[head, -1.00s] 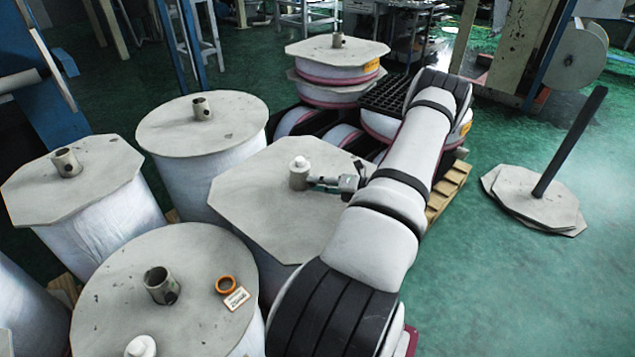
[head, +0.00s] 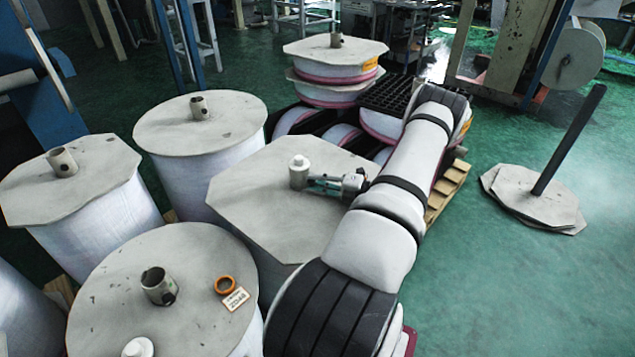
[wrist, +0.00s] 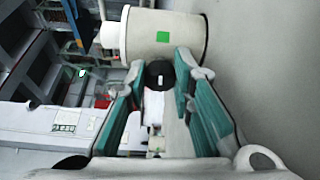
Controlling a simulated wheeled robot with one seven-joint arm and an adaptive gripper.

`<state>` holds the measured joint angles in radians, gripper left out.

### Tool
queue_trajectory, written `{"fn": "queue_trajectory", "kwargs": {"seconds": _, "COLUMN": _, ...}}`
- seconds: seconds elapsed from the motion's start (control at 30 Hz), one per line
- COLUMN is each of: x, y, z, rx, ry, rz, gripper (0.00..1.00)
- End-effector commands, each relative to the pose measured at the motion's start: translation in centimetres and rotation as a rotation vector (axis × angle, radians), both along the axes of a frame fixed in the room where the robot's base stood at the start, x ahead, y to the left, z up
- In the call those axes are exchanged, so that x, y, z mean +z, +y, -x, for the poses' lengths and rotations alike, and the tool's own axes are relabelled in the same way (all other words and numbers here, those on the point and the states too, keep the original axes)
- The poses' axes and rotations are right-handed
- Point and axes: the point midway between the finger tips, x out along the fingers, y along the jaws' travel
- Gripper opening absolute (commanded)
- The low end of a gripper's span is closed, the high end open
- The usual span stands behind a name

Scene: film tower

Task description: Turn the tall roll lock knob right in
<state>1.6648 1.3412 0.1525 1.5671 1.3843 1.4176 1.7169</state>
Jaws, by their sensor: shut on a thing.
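The tall roll stands in the middle of the head view under a grey octagonal board (head: 255,215). A short grey core tube with a white cap (head: 299,162) rises from the board. In the wrist view the tube (wrist: 165,40) lies across the top, with a green square on its side. A dark round knob (wrist: 159,75) sits at the tube's side, between my fingertips. My gripper (head: 312,184) reaches in from the right, close above the board. It also shows in the wrist view (wrist: 164,80), its teal-padded fingers shut on the knob. The knob is hidden in the head view.
A neighbouring roll (head: 200,122) with a bare tube stands behind left. A front roll (head: 150,285) carries an orange ring (head: 224,285) and a small label (head: 236,299). Stacked flat reels (head: 330,75) stand behind.

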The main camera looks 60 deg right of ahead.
Motion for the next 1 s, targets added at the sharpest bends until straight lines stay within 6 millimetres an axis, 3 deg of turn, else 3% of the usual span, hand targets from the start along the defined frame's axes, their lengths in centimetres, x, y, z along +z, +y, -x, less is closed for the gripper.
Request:
{"fn": "queue_trajectory", "kwargs": {"seconds": 0.2, "x": 0.0, "y": -0.2, "z": 0.1, "rx": -0.006, "ry": 0.002, "rz": 0.002, "gripper": 0.0}}
{"fn": "queue_trajectory", "kwargs": {"seconds": 0.23, "x": 0.0, "y": -0.2, "z": 0.1, "rx": -0.006, "ry": 0.002, "rz": 0.002, "gripper": 0.27}}
{"fn": "queue_trajectory", "kwargs": {"seconds": 0.3, "x": 0.0, "y": -0.2, "z": 0.1, "rx": -0.006, "ry": 0.002, "rz": 0.002, "gripper": 0.42}}
{"fn": "queue_trajectory", "kwargs": {"seconds": 0.67, "x": 0.0, "y": -0.1, "z": 0.4, "rx": -0.003, "ry": 0.002, "rz": 0.001, "gripper": 0.42}}
{"fn": "queue_trajectory", "kwargs": {"seconds": 0.77, "x": 0.0, "y": -0.3, "z": 1.5, "rx": -0.004, "ry": 0.002, "rz": 0.002, "gripper": 0.42}}
{"fn": "queue_trajectory", "kwargs": {"seconds": 1.0, "x": 0.2, "y": -0.7, "z": 6.2, "rx": -0.006, "ry": 0.003, "rz": 0.003, "gripper": 0.42}}
